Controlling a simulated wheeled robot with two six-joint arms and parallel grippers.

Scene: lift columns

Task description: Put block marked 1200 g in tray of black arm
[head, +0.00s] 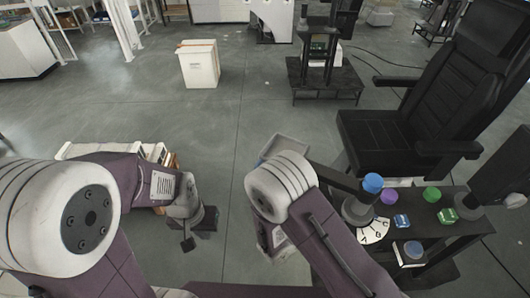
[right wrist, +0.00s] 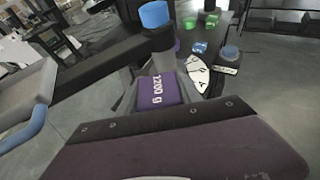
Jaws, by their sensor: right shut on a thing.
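The purple block marked 1200 g (right wrist: 157,90) shows in the right wrist view, its white label reading sideways. My right gripper (right wrist: 158,78) is shut on it, with a grey finger at each side. In the head view this gripper is mostly hidden behind my right arm. The black arm (head: 335,178) reaches left from a blue-capped column (head: 372,184) and carries a grey tray (head: 283,146). The tray (right wrist: 28,88) shows at the left of the right wrist view, apart from the block. My left gripper (head: 198,228) hangs at the lower left, open and empty, its dark fingers apart.
A dark table (head: 455,228) holds a blue block (head: 402,220), a green block (head: 447,215), purple and green discs, a white dial (head: 373,231) and a scale-like stand (head: 411,252). A black chair (head: 420,115) stands behind. A white bin (head: 198,65) stands on open floor.

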